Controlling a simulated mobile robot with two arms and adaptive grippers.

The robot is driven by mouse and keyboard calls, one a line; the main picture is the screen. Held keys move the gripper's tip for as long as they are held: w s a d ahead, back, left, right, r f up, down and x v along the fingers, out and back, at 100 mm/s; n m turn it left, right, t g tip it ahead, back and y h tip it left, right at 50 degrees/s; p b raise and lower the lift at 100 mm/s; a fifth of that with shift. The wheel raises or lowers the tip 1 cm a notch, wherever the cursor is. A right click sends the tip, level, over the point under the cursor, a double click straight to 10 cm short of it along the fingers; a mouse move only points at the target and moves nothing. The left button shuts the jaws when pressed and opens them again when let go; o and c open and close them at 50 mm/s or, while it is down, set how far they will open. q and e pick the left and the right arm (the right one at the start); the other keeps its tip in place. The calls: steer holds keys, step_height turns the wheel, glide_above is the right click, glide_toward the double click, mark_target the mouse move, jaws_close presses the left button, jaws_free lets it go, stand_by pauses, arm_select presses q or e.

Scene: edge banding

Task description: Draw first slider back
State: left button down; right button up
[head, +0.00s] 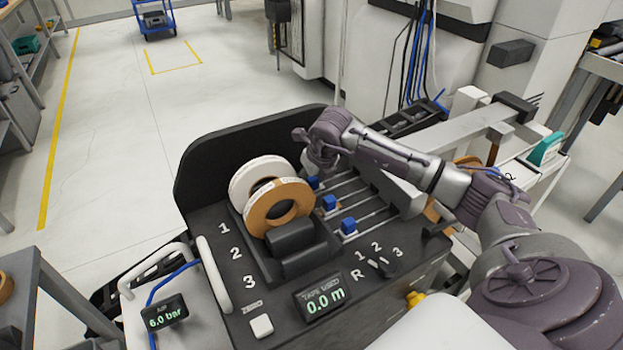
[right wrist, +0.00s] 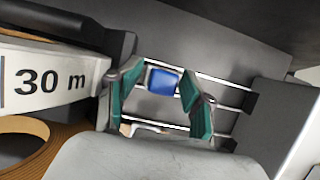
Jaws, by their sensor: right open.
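The first slider (head: 313,182) has a blue knob on the farthest of three rails, by the tape rolls and partly under my right gripper (head: 320,160). In the right wrist view, a blue knob (right wrist: 162,81) sits between the green-padded fingers of my open right gripper (right wrist: 160,88); I cannot tell whether they touch it. The second slider (head: 328,202) and third slider (head: 348,226) also stand at the left ends of their rails. My left gripper is out of view.
A white tape roll (head: 250,172) and a tan roll (head: 264,215) stand left of the sliders; "30 m" shows on the white one in the wrist view (right wrist: 50,85). A display (head: 321,301) reads 0.0 m. A dark raised panel (head: 215,150) bounds the back.

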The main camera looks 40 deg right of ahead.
steer(key=v, duration=0.7)
steer(key=shift+s+r, duration=0.2)
steer(key=shift+r, duration=0.15)
